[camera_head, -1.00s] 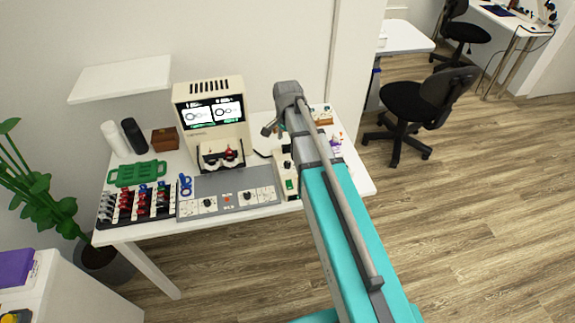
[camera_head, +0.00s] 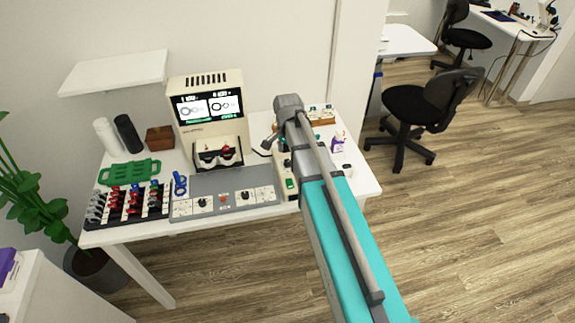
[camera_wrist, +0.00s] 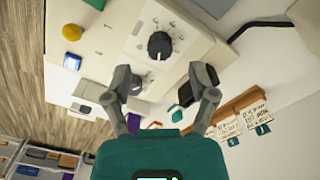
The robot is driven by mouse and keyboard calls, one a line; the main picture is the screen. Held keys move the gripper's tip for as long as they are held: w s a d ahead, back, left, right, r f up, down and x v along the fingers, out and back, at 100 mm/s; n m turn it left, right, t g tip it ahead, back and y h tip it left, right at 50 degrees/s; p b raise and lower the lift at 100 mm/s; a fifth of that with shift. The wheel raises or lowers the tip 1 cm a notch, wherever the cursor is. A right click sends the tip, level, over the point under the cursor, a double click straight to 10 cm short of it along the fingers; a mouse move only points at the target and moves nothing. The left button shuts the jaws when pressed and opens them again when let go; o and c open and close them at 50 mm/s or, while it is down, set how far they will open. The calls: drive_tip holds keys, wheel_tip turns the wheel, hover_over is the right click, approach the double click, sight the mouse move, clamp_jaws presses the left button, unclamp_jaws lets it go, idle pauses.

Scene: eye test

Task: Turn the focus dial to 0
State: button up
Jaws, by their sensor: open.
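In the wrist view a black round dial (camera_wrist: 159,45) with a scale around it sits on a cream panel (camera_wrist: 188,38). A second dark knob (camera_wrist: 135,84) is lower left of it, partly behind a finger. The labels are too small to read, so I cannot tell which is the focus dial. My gripper (camera_wrist: 161,76) is open, its fingers apart below the larger dial with nothing between them. In the head view the cream control box (camera_head: 291,188) with a green switch is partly hidden by my arm, which also largely hides my gripper.
A cream machine with a screen (camera_head: 208,106) stands at the back. A grey panel (camera_head: 226,180) with several dials lies before it. Left are a black rack (camera_head: 107,218) and green tray (camera_head: 128,172). A wooden rack (camera_head: 322,118) and purple-white bottle (camera_head: 338,143) stand behind and right of my arm.

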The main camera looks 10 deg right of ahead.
sight(288, 162)
drive_tip(key=shift+f+b, duration=1.75)
drive_tip(key=shift+f, duration=0.35)
clamp_jaws()
drive_tip(key=shift+n, duration=0.4)
drive_tip(key=n, duration=1.1)
drive_tip(key=shift+n, duration=0.4)
